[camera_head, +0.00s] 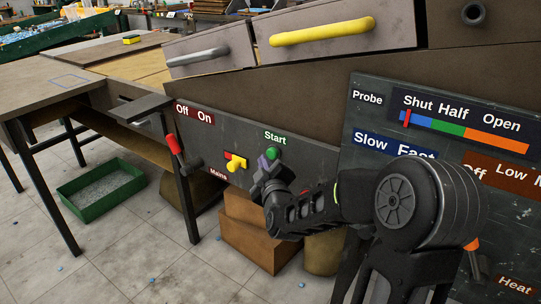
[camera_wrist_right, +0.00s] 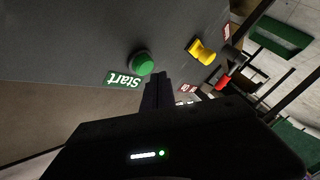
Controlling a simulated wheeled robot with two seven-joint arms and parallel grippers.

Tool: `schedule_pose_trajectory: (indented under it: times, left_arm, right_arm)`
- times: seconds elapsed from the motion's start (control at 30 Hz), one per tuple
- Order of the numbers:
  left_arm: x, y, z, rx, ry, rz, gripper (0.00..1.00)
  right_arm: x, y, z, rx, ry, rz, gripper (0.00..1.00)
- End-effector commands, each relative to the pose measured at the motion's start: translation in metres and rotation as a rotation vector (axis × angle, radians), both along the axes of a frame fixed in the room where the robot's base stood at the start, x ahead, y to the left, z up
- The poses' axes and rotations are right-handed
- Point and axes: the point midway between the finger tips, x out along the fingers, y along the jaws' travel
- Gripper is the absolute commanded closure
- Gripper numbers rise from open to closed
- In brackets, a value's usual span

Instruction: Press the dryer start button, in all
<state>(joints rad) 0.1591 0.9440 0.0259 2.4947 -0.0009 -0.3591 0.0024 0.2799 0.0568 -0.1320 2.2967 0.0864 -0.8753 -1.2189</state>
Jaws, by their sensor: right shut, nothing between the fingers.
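The green start button (camera_head: 273,153) is on the dark front panel (camera_head: 215,133), just under the "Start" label. It also shows in the right wrist view (camera_wrist_right: 141,63), round and standing out from the panel. My right gripper (camera_head: 264,168) is shut and empty, with its fingertips close to the button's lower left in the head view. In the right wrist view the shut fingers (camera_wrist_right: 158,82) end right beside the button; I cannot tell whether they touch it. My left gripper is not in view.
A yellow mains switch (camera_head: 236,162) and a red-handled off/on lever (camera_head: 173,144) are left of the button. A panel with "Probe" and "Slow/Fast" labels (camera_head: 365,118) is at right. Brown boxes (camera_head: 252,240) and a green tray (camera_head: 100,190) are on the floor.

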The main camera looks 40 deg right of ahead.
Motion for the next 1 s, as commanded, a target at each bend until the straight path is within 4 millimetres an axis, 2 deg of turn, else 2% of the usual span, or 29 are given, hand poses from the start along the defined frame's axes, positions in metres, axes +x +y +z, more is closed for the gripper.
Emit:
schedule_pose_trajectory:
  times: [0.57,1.0]
  left_arm:
    - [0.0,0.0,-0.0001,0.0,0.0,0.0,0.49]
    - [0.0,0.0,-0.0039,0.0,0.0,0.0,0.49]
  right_arm:
    - [0.0,-0.0001,-0.0001,0.0,0.0,0.0,1.0]
    - [0.0023,-0.0086,0.0004,-0.001,0.0,-0.001,1.0]
